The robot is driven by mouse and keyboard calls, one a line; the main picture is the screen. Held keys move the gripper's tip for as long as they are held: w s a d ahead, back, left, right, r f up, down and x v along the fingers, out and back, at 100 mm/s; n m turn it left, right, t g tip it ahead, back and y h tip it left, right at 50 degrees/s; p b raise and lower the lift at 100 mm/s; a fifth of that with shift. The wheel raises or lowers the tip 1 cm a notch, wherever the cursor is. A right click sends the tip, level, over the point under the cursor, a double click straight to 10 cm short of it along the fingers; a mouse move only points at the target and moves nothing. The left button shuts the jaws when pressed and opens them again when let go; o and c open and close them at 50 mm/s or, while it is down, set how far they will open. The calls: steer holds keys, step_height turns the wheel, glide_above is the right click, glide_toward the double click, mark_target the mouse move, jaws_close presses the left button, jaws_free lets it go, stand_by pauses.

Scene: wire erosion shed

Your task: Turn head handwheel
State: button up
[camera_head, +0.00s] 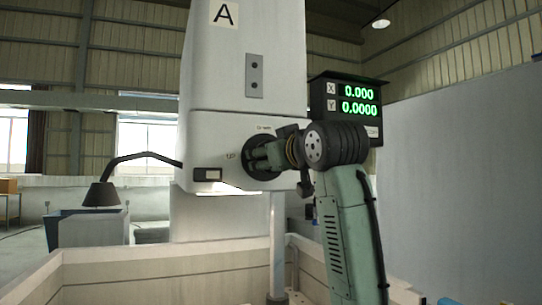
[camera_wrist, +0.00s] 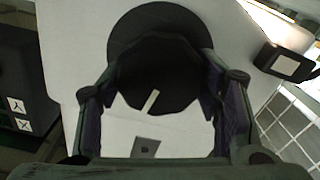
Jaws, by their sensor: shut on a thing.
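The head handwheel (camera_head: 250,171) is a black round knob on the lower front of the pale machine head (camera_head: 240,50), with small "UP" lettering beside it. In the wrist view, which is roughly upside down, the handwheel (camera_wrist: 155,85) is a dark disc with a pale line mark near its edge. My gripper (camera_head: 264,156) reaches in from the right and is shut on the handwheel. In the wrist view, my gripper's fingers (camera_wrist: 160,95) lie on either side of the disc. My gripper and wrist hide part of the handwheel in the head view.
A readout (camera_head: 347,100) showing X 0.000 and Y 0.0000 stands close behind my wrist. A small dark box with a pale face (camera_head: 207,175) sits left of the handwheel. A lamp (camera_head: 102,194) is farther left. Pale tank walls (camera_head: 170,280) stand below.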

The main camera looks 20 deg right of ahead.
steer(key=shift+n, duration=1.1)
steer(key=o, duration=1.2)
steer(key=shift+c, duration=0.2)
steer(key=s, duration=1.2)
steer(key=shift+d, duration=0.2)
